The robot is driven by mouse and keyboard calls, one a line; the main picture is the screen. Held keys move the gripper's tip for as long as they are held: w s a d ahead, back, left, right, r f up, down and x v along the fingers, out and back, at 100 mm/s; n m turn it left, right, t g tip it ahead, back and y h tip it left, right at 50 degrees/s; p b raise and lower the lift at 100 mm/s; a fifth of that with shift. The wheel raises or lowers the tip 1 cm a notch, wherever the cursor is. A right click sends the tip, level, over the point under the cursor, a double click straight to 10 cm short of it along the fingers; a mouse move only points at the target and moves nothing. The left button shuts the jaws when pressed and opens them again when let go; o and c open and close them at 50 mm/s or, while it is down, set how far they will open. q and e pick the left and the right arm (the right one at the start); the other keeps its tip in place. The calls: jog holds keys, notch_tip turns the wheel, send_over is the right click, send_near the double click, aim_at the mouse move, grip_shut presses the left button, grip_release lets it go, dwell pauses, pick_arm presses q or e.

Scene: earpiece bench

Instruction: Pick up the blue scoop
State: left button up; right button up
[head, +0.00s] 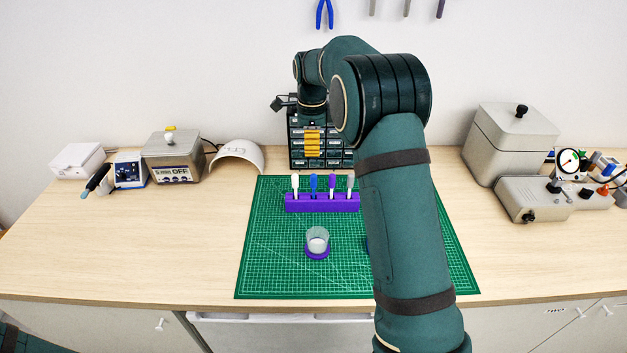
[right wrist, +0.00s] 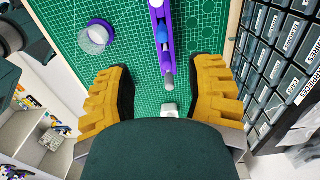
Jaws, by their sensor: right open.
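The blue scoop (head: 314,184) stands upright in a purple rack (head: 322,204) on the green mat, between a white scoop (head: 295,185) and a purple one (head: 332,185). It also shows in the right wrist view as a blue patch (right wrist: 162,32) in the rack (right wrist: 161,10). My right gripper (head: 312,144) is above and behind the rack in the head view, largely side-on. In the right wrist view its yellow ribbed fingers (right wrist: 165,88) are wide apart with nothing held; the blue scoop lies beyond the fingertips. My left gripper is out of view.
A clear cup (head: 318,237) on a purple base stands in front of the rack. A drawer cabinet (head: 345,157) stands behind it. My right arm hides the mat's right part. Grey boxes (head: 511,140) stand at right; instruments (head: 171,160) at left.

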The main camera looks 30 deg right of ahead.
aim_at(314, 174)
notch_tip(314, 174, down, 8)
jog(key=shift+s+f+b, duration=0.1)
jog(key=shift+s+b, duration=0.05)
jog(key=shift+b, duration=0.25)
jog(key=shift+w+d+f, duration=0.1)
jog(key=shift+d+f, duration=0.05)
jog(key=shift+f, duration=1.15)
jog(key=shift+w+d+f, duration=0.1)
jog(key=shift+d+f, duration=0.05)
jog(key=shift+f, duration=1.15)
grip_shut()
